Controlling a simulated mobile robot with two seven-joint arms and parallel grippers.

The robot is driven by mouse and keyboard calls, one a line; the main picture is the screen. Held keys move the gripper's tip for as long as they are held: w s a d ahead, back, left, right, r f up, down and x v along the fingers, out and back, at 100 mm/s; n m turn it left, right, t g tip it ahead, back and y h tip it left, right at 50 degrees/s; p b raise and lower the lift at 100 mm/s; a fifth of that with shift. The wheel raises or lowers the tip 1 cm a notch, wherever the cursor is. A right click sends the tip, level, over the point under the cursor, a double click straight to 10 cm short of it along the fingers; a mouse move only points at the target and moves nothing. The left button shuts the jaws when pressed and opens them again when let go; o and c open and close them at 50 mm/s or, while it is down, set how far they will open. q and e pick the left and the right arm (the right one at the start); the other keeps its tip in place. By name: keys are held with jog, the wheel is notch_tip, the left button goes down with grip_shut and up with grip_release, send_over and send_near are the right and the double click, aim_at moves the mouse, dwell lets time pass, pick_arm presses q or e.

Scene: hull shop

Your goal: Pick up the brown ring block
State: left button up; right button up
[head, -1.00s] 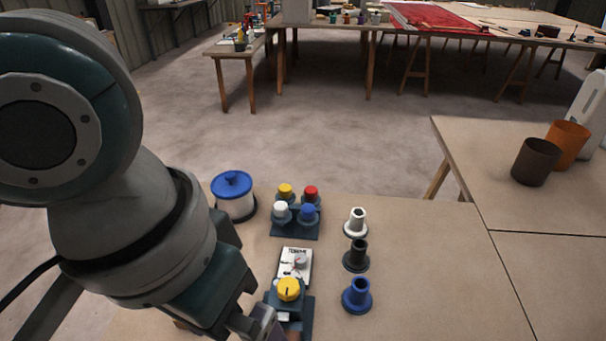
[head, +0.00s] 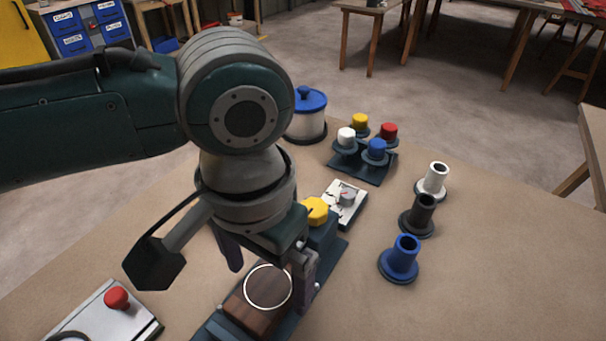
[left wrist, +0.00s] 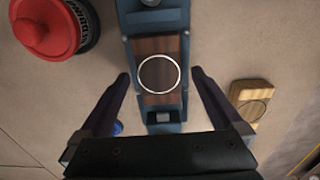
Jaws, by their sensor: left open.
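The brown ring block (head: 252,309) is dark striped wood with a pale ring on its top. It sits in a blue-grey holder (head: 329,262) on the bench. In the left wrist view the block (left wrist: 160,44) shows in the middle, with the holder (left wrist: 161,18) running above and below it. My left gripper (head: 268,277) is open and points down over the block. In the left wrist view its two fingers (left wrist: 161,74) stand apart on either side of the block, with gaps and nothing between them held. My right gripper is not in view.
A yellow knob (head: 315,210) sits on the holder's far end. A box with a red button (head: 117,298) is at lower left. Blue, black and white flanged tubes (head: 404,258) stand to the right. A light wood block (left wrist: 250,97) and a red round thing (left wrist: 47,28) flank the holder.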

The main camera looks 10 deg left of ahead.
pick_arm(q)
notch_tip(320, 180, down, 2)
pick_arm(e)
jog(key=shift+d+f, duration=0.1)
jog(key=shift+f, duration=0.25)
pick_arm(q)
jog(key=shift+c, duration=0.2)
jog(key=c, duration=1.4)
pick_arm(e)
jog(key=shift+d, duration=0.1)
pick_arm(q)
jog(key=shift+r, duration=0.1)
